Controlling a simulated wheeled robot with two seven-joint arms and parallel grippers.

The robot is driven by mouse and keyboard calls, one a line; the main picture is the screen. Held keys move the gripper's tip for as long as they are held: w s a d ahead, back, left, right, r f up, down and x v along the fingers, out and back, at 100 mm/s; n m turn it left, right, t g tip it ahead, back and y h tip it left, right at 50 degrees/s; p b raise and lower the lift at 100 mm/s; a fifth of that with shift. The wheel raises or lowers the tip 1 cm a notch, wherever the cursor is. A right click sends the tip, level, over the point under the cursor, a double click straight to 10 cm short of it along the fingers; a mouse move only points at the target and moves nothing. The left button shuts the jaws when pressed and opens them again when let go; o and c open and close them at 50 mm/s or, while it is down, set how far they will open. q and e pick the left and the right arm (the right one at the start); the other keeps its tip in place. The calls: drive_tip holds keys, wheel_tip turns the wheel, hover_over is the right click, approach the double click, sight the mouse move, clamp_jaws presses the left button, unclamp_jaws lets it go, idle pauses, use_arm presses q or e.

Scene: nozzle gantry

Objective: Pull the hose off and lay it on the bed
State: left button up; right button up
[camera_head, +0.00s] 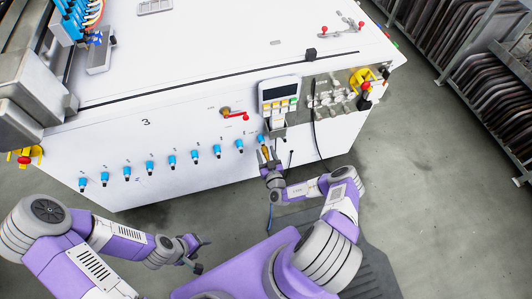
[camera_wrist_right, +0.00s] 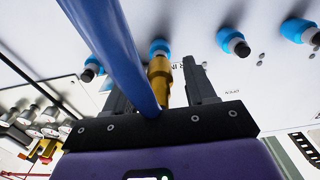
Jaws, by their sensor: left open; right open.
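The hose's brass end fitting (camera_wrist_right: 159,78) sits in a blue port (camera_wrist_right: 159,46) on the machine's white front panel. The blue hose (camera_wrist_right: 105,50) crosses close in front of the right wrist camera, and a thin length of it (camera_head: 269,215) hangs below my right wrist in the head view. My right gripper (camera_head: 268,155) is open, with its fingers (camera_wrist_right: 155,75) on either side of the brass fitting and a gap showing on each side. My left gripper (camera_head: 203,256) is open and empty, low and away from the panel. The bed is the machine's broad white top (camera_head: 190,60).
A row of blue ports (camera_head: 172,161) runs left along the panel. A control box with keys (camera_head: 279,95) and a red-handled valve (camera_head: 235,115) are above the right gripper. A black cable (camera_head: 315,130) hangs to its right. Most of the top is clear.

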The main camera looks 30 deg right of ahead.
sight(268, 160)
idle(0.3)
clamp_jaws()
idle(0.3)
drive_tip(key=shift+s, duration=0.2)
drive_tip(key=shift+p+v, duration=0.55)
drive_tip(key=shift+v, duration=2.3)
drive_tip(key=shift+w, duration=0.1)
